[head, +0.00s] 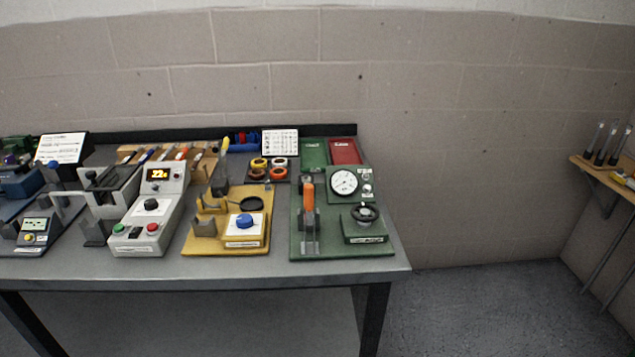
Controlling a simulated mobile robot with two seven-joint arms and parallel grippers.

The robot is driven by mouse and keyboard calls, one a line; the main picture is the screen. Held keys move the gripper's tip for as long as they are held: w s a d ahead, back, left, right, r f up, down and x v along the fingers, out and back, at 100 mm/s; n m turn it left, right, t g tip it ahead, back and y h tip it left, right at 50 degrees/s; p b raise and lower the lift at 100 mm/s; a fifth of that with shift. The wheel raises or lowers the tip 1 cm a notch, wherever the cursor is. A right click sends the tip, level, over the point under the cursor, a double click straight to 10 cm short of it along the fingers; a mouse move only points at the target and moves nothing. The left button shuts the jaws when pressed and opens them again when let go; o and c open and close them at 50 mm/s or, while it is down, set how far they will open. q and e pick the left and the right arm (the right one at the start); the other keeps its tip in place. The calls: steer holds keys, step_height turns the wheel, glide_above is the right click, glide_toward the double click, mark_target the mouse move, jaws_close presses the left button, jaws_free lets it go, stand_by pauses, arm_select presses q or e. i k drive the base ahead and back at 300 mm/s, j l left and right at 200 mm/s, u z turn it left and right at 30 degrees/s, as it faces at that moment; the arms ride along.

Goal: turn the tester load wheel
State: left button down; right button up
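The tester (325,241) is a green base plate at the right end of the bench. Its load wheel (366,213) is a small dark handwheel on a green block at the tester's front right. A round white dial gauge (343,183) stands behind the wheel. An orange-handled lever (308,197) stands upright to the left of the wheel. Neither of my grippers is in the head view. Nothing covers the wheel.
The grey bench (280,269) ends just right of the tester. A yellow station with a blue knob (244,221) and a grey control box (150,206) stand to the left. A wooden shelf (600,176) hangs at far right. The floor between is clear.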

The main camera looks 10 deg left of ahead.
mark_target(365, 217)
steer(key=i+j, duration=0.85)
steer(key=i+j+u, duration=0.05)
